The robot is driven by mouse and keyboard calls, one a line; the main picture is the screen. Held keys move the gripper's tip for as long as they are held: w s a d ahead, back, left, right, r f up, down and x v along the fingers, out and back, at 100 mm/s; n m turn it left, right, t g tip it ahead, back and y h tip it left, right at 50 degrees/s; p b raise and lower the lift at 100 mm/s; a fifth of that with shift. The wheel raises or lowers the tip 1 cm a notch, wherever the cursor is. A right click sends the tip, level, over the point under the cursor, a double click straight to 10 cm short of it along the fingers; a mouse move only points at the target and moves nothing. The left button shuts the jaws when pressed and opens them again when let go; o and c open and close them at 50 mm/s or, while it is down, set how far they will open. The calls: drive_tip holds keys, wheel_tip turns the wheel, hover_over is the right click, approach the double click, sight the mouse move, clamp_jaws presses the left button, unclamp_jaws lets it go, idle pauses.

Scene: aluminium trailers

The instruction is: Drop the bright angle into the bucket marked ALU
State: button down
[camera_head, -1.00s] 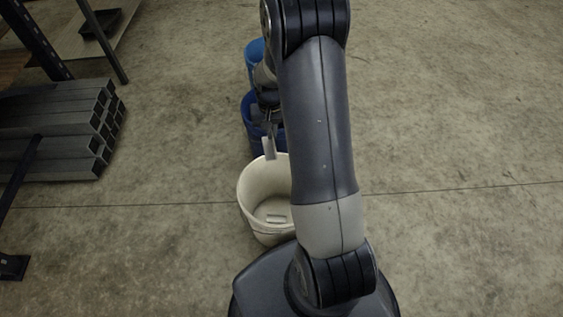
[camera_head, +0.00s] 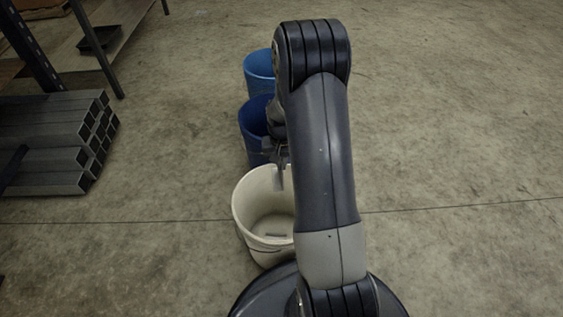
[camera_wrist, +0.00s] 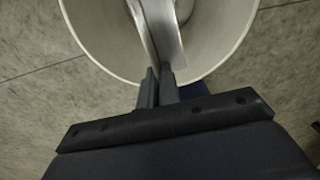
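My gripper (camera_wrist: 160,86) is shut on the bright angle (camera_wrist: 166,38), a silvery strip that extends from the fingertips up the wrist picture. In the head view the angle (camera_head: 279,179) hangs from my gripper (camera_head: 277,158), above the far part of the white bucket's opening. The white bucket (camera_head: 247,215) is nearest to me, and its rim (camera_wrist: 92,50) surrounds the angle in the wrist view. A small flat piece (camera_head: 275,235) lies on its floor. My arm hides its right side. I can read no ALU mark on any bucket.
A dark blue bucket (camera_head: 252,125) and a lighter blue bucket (camera_head: 260,67) stand in line behind the white one, partly hidden by my arm. Stacked square tubes (camera_head: 50,158) lie at the left by a rack (camera_head: 97,45). The concrete floor at right is clear.

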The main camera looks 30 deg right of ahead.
wheel_tip(320, 180, down, 3)
drive_tip(key=shift+f+b, duration=0.2)
drive_tip(key=shift+b, duration=0.75)
drive_tip(key=c, duration=2.1)
unclamp_jaws()
drive_tip(key=o, duration=0.5)
drive_tip(key=shift+r, duration=0.1)
wheel_tip(320, 180, up, 11)
drive_tip(key=p, duration=0.4)
drive_tip(key=shift+f, duration=0.2)
